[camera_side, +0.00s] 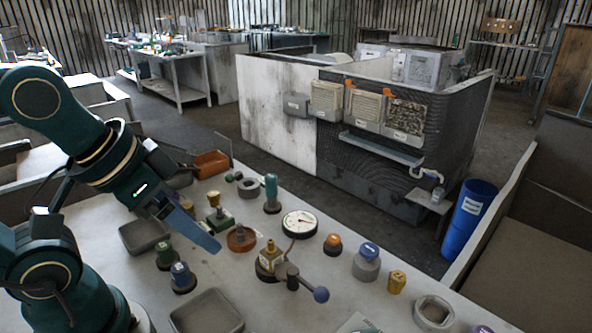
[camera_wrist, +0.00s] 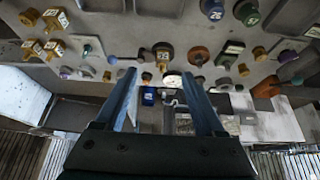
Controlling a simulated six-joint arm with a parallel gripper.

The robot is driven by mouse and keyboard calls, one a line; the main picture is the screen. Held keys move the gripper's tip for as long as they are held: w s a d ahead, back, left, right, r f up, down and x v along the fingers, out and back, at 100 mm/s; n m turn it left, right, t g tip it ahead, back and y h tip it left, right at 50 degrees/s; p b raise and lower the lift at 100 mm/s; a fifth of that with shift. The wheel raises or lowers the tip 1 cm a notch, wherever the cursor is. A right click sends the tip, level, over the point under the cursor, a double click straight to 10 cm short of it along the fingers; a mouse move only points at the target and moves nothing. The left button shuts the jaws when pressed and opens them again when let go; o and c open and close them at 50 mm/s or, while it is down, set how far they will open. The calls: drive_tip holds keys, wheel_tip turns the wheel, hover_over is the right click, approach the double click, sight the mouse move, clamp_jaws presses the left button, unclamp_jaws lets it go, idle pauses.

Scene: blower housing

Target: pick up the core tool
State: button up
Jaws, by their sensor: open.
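My gripper (camera_side: 192,228) hangs over the left part of the bench in the side view, its blue fingers pointing down and right. In the wrist view my gripper (camera_wrist: 159,74) shows two blue fingers spread apart with nothing between them. I cannot tell for certain which bench part is the core tool. Candidates in the side view include a brass fitting (camera_side: 271,256) on a dark round base, a dark lever with a blue ball end (camera_side: 320,294), and an upright teal-handled piece (camera_side: 271,192). The fingers appear apart from all of these.
A dial gauge (camera_side: 299,224), a brown round part (camera_side: 241,239), a blue-topped cylinder (camera_side: 367,262) and a grey ring nut (camera_side: 433,312) stand on the bench. A grey tray (camera_side: 205,314) lies at the front. An orange bin (camera_side: 211,163) stands behind. Bare bench separates many parts.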

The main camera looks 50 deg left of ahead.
drive_tip(key=w+a+r+n, duration=0.1)
drive_tip(key=w+a+r, duration=0.3)
drive_tip(key=w+r, duration=0.6)
drive_tip(key=n+g+y, duration=0.1)
drive_tip(key=n, duration=0.1)
hover_over(269, 177)
wheel_tip(269, 177, down, 6)
wheel_tip(269, 177, down, 13)
drive_tip(key=shift+s+f, duration=0.1)
drive_tip(key=shift+s, duration=0.05)
drive_tip(key=shift+x, duration=2.75)
clamp_jaws()
